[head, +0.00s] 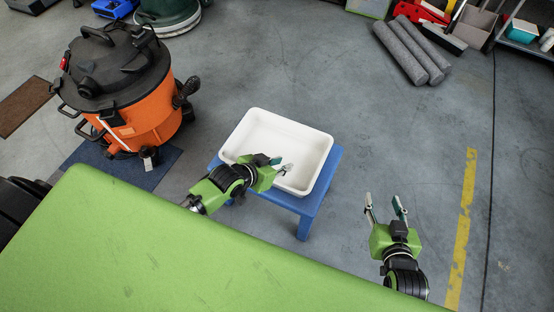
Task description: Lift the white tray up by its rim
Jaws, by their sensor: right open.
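The white tray (258,121) is a rectangular, empty-looking tub resting on a blue stool (322,186) in the middle of the head view. My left gripper (281,165) is over the tray's near side, and its arm hides part of the near wall and rim. I cannot tell whether its fingers touch the rim or how far apart they are. My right gripper (385,208) is open and empty, to the right of the stool and clear of the tray.
A green surface (150,250) fills the lower left. An orange and black vacuum (130,90) stands left of the tray. Grey rolls (412,50) lie at the upper right. The floor between tray and yellow line (462,225) is free apart from my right arm.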

